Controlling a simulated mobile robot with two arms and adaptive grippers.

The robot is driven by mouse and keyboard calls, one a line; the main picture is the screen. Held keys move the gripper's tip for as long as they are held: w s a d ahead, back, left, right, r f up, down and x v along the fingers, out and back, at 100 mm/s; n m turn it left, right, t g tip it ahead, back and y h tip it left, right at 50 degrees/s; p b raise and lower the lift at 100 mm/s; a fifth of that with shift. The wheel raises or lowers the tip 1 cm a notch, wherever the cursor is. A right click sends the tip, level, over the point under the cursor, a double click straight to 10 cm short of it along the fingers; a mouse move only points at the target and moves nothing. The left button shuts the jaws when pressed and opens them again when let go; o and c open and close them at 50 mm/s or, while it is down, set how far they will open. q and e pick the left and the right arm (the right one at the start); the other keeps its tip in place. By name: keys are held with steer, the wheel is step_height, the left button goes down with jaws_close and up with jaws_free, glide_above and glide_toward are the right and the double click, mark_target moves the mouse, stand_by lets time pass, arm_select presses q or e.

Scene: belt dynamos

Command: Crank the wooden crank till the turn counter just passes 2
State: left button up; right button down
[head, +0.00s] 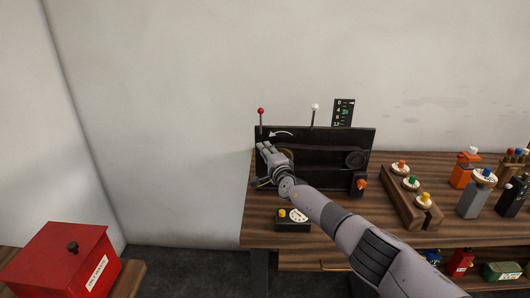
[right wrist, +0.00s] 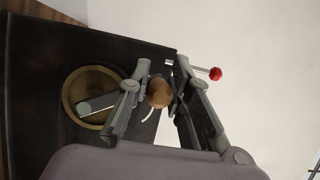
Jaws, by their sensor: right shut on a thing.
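The dynamo's black upright panel (head: 318,140) stands on the wooden bench against the wall. My right gripper (head: 266,148) is at the panel's left side, under a white curved arrow. In the right wrist view its fingers are shut on the wooden crank knob (right wrist: 159,93), beside a brass-coloured wheel (right wrist: 90,97). In the head view the gripper hides the crank. A black numbered scale (head: 343,112) with a small green mark rises behind the panel; its exact reading is too small to tell. A small box (head: 293,226) with a white dial and yellow knob sits in front. My left gripper is not in view.
A red-tipped lever (head: 261,112) and a white-tipped lever (head: 315,108) stick up from the panel. A wooden block with coloured knobs (head: 409,198) stands to the right, with several small devices beyond. A red box (head: 62,262) is at lower left.

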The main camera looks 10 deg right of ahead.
steer(key=shift+d+f, duration=0.1)
steer(key=shift+f, duration=0.45)
steer(key=c, duration=1.5)
jaws_free()
steer(key=shift+d+r, duration=0.1)
steer(key=shift+o, duration=0.3)
steer(key=shift+r, duration=0.1)
steer(key=shift+r, duration=0.1)
steer(key=shift+d, duration=0.1)
